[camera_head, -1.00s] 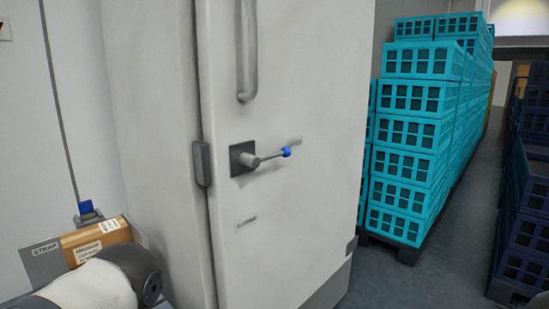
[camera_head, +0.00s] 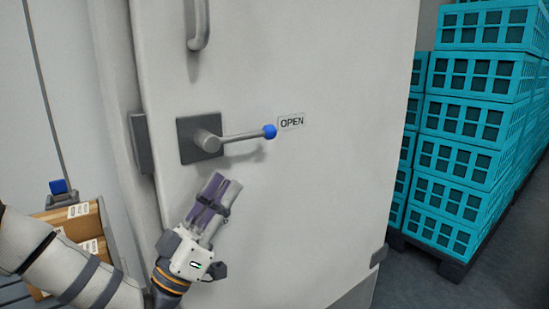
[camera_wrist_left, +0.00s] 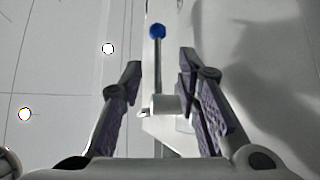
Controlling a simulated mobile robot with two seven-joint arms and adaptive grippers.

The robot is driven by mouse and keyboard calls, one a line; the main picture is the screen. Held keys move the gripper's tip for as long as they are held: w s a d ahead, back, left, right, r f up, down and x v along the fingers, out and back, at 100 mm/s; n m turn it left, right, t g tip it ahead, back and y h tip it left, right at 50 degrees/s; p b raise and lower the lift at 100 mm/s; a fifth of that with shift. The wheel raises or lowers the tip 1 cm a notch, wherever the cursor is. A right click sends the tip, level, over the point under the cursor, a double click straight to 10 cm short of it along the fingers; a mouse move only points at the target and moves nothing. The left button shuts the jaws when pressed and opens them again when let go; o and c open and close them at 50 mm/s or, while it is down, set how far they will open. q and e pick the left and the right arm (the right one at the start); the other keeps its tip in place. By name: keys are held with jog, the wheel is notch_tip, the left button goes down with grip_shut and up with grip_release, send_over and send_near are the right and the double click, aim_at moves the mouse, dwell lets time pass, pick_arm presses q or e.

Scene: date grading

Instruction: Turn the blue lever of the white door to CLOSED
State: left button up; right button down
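The white door (camera_head: 310,200) fills the middle of the head view. Its lever (camera_head: 240,137) is grey with a blue ball end (camera_head: 270,131) and sticks out to the right from a dark square plate, roughly level, pointing at the OPEN label (camera_head: 291,122). My left gripper (camera_head: 229,184) is below the lever in the head view, fingers pointing up, apart from it. In the left wrist view the gripper (camera_wrist_left: 160,75) is open, and the lever with its blue ball (camera_wrist_left: 156,31) shows between and beyond the fingers. My right gripper is not in view.
Cardboard boxes (camera_head: 84,222) stand at the lower left beside my left arm. A grey vertical handle (camera_head: 198,22) is on the door above the lever. Stacked turquoise crates (camera_head: 458,165) on a dark pallet stand to the right, with grey floor between.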

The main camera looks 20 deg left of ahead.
aim_at(255, 135)
pick_arm(q)
jog(key=x, duration=0.3)
jog(key=p+x, duration=0.1)
jog(key=x, duration=0.3)
jog(key=s+r+x, duration=0.1)
jog(key=x, duration=0.2)
jog(key=shift+w+a+r, duration=0.1)
jog(key=shift+w, duration=0.1)
jog(key=shift+w+d+r, duration=0.2)
jog(key=shift+w+r, duration=0.15)
jog(key=shift+w, duration=0.05)
jog(key=shift+c, duration=0.6)
jog(key=shift+w, duration=0.1)
grip_shut()
